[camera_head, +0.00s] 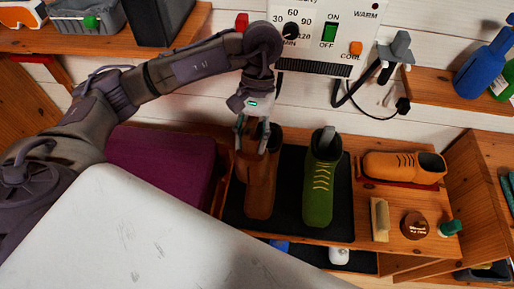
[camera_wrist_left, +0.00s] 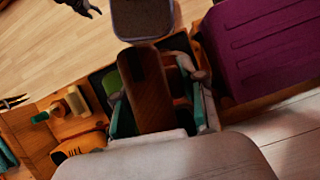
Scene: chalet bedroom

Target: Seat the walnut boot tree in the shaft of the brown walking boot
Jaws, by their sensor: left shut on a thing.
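My left gripper (camera_head: 253,134) is above the shaft of the brown walking boot (camera_head: 262,200), fingers pointing down. In the left wrist view the gripper (camera_wrist_left: 163,112) is shut on a long dark-brown piece, which looks like the walnut boot tree (camera_wrist_left: 147,85). In the head view the held piece overlaps the boot's shaft, both similar brown. I cannot tell how far, if at all, it is inside. The boot stands upright on a dark mat (camera_head: 290,165), beside a green boot (camera_head: 319,190) with a grey piece in its shaft. My right gripper cannot be made out.
A purple block (camera_head: 160,165) stands close left of the boot. To the right are an orange shoe (camera_head: 400,165), a brush (camera_head: 380,220), a round brown tin (camera_head: 414,226) and a small green-topped bottle (camera_head: 450,228). A control panel (camera_head: 325,35) is on the wall behind.

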